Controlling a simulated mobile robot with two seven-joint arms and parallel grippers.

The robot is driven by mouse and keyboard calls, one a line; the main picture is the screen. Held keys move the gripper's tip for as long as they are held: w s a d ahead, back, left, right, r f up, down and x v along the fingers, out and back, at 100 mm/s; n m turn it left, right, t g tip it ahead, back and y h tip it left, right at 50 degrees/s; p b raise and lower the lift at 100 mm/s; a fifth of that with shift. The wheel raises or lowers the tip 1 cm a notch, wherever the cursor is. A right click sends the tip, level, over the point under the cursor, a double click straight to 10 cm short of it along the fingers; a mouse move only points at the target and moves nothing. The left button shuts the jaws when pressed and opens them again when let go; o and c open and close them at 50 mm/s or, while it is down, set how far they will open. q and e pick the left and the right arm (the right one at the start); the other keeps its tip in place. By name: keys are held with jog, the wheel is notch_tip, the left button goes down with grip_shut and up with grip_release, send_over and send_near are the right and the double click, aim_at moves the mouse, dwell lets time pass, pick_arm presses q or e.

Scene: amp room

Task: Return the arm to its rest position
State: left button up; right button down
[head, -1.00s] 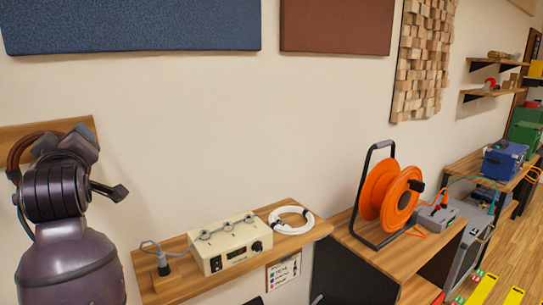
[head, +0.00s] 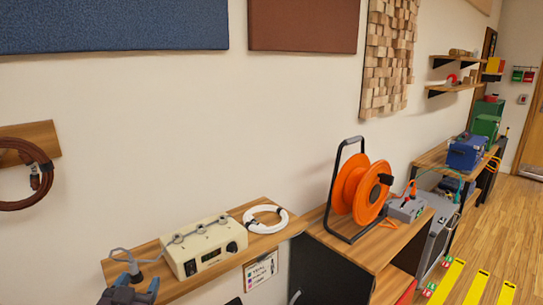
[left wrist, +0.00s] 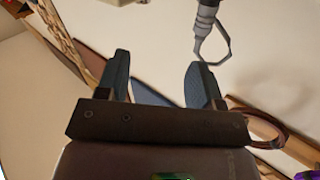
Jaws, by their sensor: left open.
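My left gripper (head: 130,291) shows at the bottom left edge of the head view, in front of the left end of the wooden shelf. Most of the arm is out of the picture. In the left wrist view the left gripper (left wrist: 160,72) has its two blue-grey fingers wide apart with nothing between them. A grey plug with a looped cable (left wrist: 208,30) shows beyond the fingertips in that view, apart from them. My right gripper is in neither view.
The wooden shelf (head: 165,290) holds a cream control box (head: 203,247) and a white cable coil (head: 265,218). An orange cable reel (head: 362,190) stands on a cabinet to the right. A brown cable coil (head: 45,180) hangs at left. Open floor lies far right.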

pick_arm(q)
jog(key=s+f+g, duration=0.6)
jog(key=s+f, duration=1.5)
jog(key=f, duration=0.1)
jog(key=shift+s+d+f, duration=0.3)
jog(key=shift+d+f, duration=0.1)
jog(key=shift+a+n, duration=0.1)
jog(key=shift+n, duration=0.2)
